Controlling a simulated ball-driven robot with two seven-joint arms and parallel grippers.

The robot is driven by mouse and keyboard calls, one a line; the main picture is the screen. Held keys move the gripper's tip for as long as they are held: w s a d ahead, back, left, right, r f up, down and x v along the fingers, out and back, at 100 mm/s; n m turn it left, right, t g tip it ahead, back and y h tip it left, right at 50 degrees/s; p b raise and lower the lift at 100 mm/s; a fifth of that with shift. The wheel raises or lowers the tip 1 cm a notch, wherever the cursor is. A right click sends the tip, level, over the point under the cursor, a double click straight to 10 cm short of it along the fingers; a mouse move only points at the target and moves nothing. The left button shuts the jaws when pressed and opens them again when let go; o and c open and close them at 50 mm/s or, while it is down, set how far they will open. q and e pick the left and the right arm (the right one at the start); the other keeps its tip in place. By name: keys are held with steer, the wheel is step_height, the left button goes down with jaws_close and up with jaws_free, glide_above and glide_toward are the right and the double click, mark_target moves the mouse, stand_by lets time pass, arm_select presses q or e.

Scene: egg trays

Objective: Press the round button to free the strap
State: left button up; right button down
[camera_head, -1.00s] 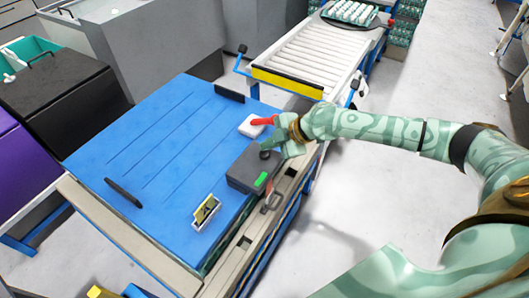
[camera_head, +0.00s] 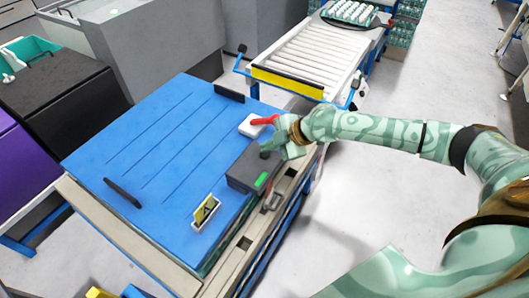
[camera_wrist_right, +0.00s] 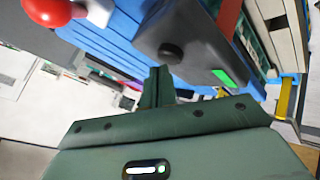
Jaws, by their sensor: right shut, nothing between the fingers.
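A dark grey box (camera_head: 243,171) with a green light (camera_head: 261,180) sits on the right edge of the blue lid. Its round black button (camera_wrist_right: 171,53) shows clearly in the right wrist view, standing out from the box's face. My right gripper (camera_head: 268,149) is shut and empty, its fingertips close to the button in the head view. In the wrist view the closed fingers (camera_wrist_right: 157,72) point towards the button, and a small gap seems to lie between them. A red band (camera_wrist_right: 228,16), possibly the strap, runs beside the box. My left gripper is out of view.
A roller conveyor (camera_head: 303,56) lies behind. Floor to the right is clear.

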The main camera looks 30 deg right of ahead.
mark_target(269, 154)
steer(key=shift+f+b, duration=0.4)
steer(key=shift+f, duration=0.2)
stand_by(0.5)
stand_by(0.3)
steer(key=shift+r+p, duration=0.7)
steer(key=shift+r, duration=0.35)
step_height(269, 154, up, 5)
steer(key=p, duration=0.3)
steer(key=shift+p, duration=0.35)
